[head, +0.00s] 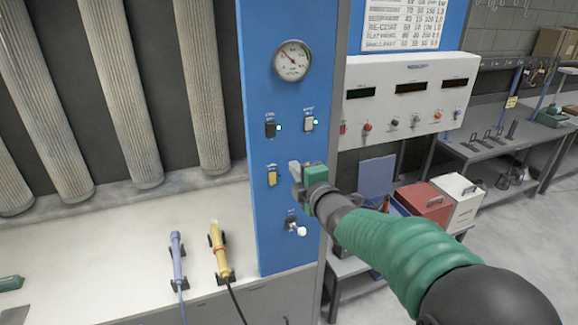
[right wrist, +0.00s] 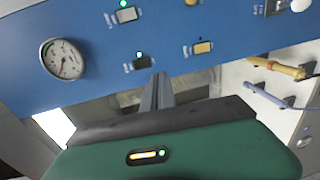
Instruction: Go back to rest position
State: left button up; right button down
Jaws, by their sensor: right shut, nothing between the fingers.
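My right gripper (head: 295,171) reaches in from the right in the head view, in front of the blue panel (head: 262,222). Its fingers are shut with nothing between them, and they also show in the right wrist view (right wrist: 159,90). In the head view the fingertips are close to a yellow switch (head: 272,175); I cannot tell whether they touch the panel. A white knob (head: 298,230) sits below the gripper. My left gripper is not in view.
A round gauge (head: 292,60) tops the panel. A purple tool (head: 177,260) and a yellow tool (head: 220,250) rest on the pale worktop (head: 100,262). Ribbed hoses (head: 120,95) hang at left. Right of the panel are a display box (head: 405,98), a red box (head: 425,203) and a grey bench (head: 500,150).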

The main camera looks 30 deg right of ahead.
jog(key=s+a+f+m+g+y+b, duration=0.1)
jog(key=s+a+f+m+g+b, duration=0.15)
jog(key=f, duration=0.45)
jog(key=s+a+f+m+g+b, duration=0.1)
jog(key=a+f+m+g, duration=0.15)
jog(key=f, duration=0.55)
jog(key=s+a+f+m+g+y+b, duration=0.1)
jog(key=s+a+f+m+b, duration=0.15)
jog(key=f, duration=0.45)
jog(key=s+a+f+m+g+y+b, duration=0.1)
jog(key=s+a+f+m+g+b, duration=0.1)
jog(key=s+f, duration=0.6)
jog(key=s+a+f+m+g+b, duration=0.2)
jog(key=s+a+f+m+g, duration=0.3)
jog(key=s+a+f, duration=0.3)
jog(key=shift+a+f+m+g+y, duration=0.3)
jog(key=shift+a+f+m+y, duration=0.15)
jog(key=shift+a+f, duration=0.1)
jog(key=shift+a, duration=0.25)
jog(key=shift+d, duration=0.15)
